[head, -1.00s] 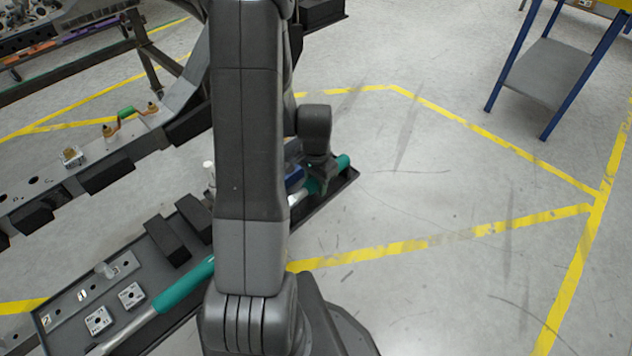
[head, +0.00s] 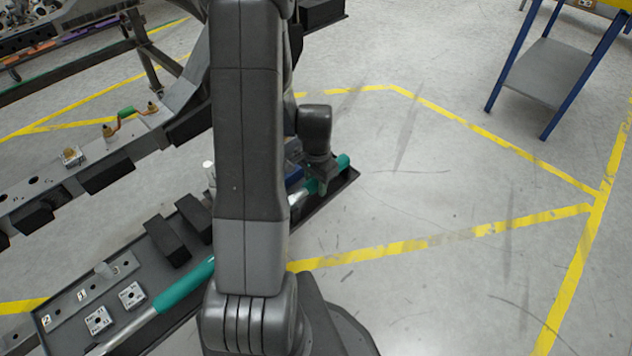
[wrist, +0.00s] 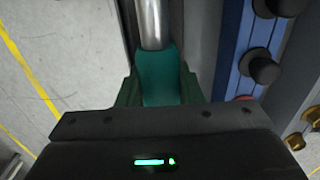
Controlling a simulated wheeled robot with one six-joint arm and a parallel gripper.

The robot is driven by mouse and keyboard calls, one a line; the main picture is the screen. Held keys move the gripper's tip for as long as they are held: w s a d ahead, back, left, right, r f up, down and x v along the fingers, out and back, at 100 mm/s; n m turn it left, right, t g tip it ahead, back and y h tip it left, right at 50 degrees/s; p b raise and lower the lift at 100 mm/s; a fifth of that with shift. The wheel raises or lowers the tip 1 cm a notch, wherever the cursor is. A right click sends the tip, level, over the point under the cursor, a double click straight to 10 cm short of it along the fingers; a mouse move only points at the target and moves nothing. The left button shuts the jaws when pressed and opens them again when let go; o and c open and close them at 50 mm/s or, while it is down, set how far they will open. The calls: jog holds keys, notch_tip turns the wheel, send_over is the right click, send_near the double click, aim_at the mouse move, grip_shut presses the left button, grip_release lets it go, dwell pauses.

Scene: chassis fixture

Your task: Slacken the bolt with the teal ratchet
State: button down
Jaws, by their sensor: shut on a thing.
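The teal ratchet (head: 341,163) lies at the far right end of the dark tray, its teal handle under my gripper (head: 318,186). Part of its steel shaft (head: 298,198) shows beside my arm. In the wrist view the teal handle (wrist: 157,75) sits between the two fingers of my gripper (wrist: 158,92), which is shut on it; the steel shaft runs away at the top. The ratchet's head is hidden behind my arm. A second teal-handled tool (head: 184,285) lies at the near end of the tray. Bolts (head: 108,131) stand on the chassis rail; I cannot tell which one is meant.
The dark tray (head: 322,205) also holds black blocks (head: 167,241) and square marked pieces (head: 98,320). The chassis rail (head: 80,175) runs along the left. A blue-legged table (head: 548,72) stands at the back right. The floor (head: 440,180) on the right is clear.

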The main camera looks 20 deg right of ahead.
jog(key=shift+r, duration=0.1)
jog(key=shift+r+p, duration=2.55)
jog(key=shift+r, duration=0.9)
